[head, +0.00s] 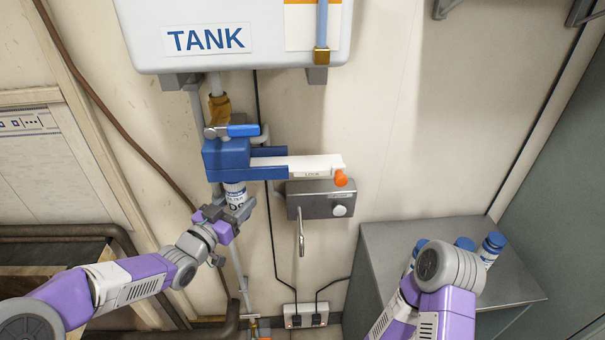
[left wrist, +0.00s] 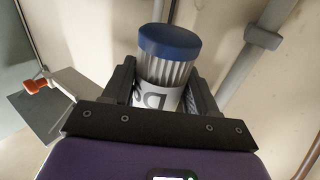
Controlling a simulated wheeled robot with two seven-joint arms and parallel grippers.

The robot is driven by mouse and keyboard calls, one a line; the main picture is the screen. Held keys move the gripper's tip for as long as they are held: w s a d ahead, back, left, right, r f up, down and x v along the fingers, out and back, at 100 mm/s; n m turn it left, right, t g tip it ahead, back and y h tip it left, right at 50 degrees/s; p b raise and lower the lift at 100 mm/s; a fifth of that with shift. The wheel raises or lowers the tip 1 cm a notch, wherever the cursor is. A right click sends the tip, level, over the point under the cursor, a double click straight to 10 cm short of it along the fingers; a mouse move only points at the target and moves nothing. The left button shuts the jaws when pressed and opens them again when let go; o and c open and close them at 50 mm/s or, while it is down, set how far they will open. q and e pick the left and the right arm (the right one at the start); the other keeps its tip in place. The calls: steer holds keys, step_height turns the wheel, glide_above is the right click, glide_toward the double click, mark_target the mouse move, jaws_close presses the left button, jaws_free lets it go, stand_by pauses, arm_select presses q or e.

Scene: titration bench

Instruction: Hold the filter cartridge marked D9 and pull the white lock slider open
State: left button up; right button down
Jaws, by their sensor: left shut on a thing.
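The filter cartridge (head: 235,193) hangs upright under the blue filter head (head: 228,160) below the tank. My left gripper (head: 230,212) is shut on it from below left. In the left wrist view the cartridge (left wrist: 168,72) stands between the two dark fingers, with a blue end cap, ribbed clear wall and a label showing a D; the digit is partly hidden. The white lock slider (head: 305,164) sticks out right from the blue head and ends in an orange knob (head: 341,178). The slider (left wrist: 80,84) also shows in the left wrist view. My right gripper is out of sight.
A grey box with a spout (head: 318,205) is on the wall just under the slider. My right arm is over a grey cabinet (head: 385,240) bearing several blue-capped cartridges (head: 491,247). The wall right of the orange knob is clear.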

arm_select(q)
steer(key=o, duration=0.6)
steer(key=c, duration=0.7)
steer(key=shift+r, duration=0.25)
arm_select(e)
steer(key=c, duration=1.8)
jaws_free()
